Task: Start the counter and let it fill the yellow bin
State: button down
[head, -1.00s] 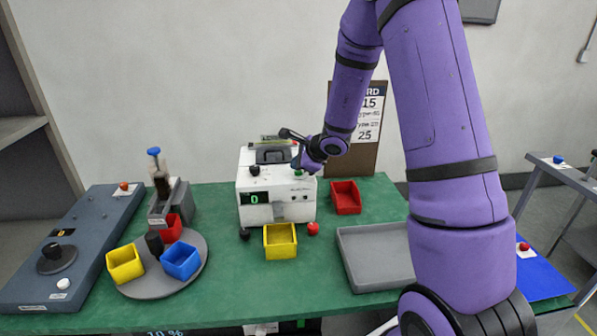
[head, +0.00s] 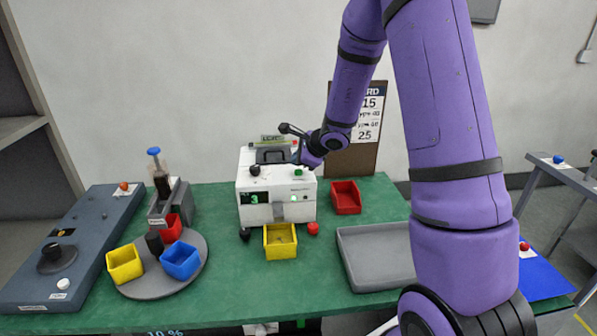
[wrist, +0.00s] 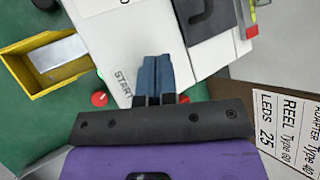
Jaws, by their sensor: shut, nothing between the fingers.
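The white counter (head: 260,182) stands at the back middle of the green table. Its dark display (head: 254,197) reads 3 in green, and a small green light (head: 293,198) glows on its front. A green button (head: 299,172) is on its top right, and the wrist view shows the word START on the casing (wrist: 122,82). The yellow bin (head: 280,252) sits directly in front of the counter; it also shows in the wrist view (wrist: 28,83). My gripper (wrist: 153,62) is shut and empty, over the counter's top beside the START label. In the wrist view its fingers hide the button.
A red bin (head: 345,208) stands right of the counter, and a grey tray (head: 352,278) right of the yellow bin. A turntable (head: 150,285) with yellow, red and blue bins is at left. A board (head: 367,165) stands behind. Red and black knobs flank the yellow bin.

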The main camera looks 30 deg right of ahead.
aim_at(298, 172)
jog(key=shift+r, duration=0.15)
jog(key=shift+r, duration=2.35)
jog(key=s+a+r+n+g+y, duration=0.2)
jog(key=s+a+r+n+y, duration=0.1)
jog(key=s+a+r+n, duration=1)
jog(key=s+d+r+n+h, duration=0.1)
jog(key=s+n+h, duration=0.1)
jog(key=s, duration=0.6)
jog(key=s+d+r+n+g+h, duration=0.1)
jog(key=s+n, duration=0.3)
jog(key=s, duration=0.4)
jog(key=s+d+r+n+h, duration=0.2)
jog(key=s+r+n+h, duration=0.1)
jog(key=s, duration=0.5)
jog(key=shift+n, duration=0.6)
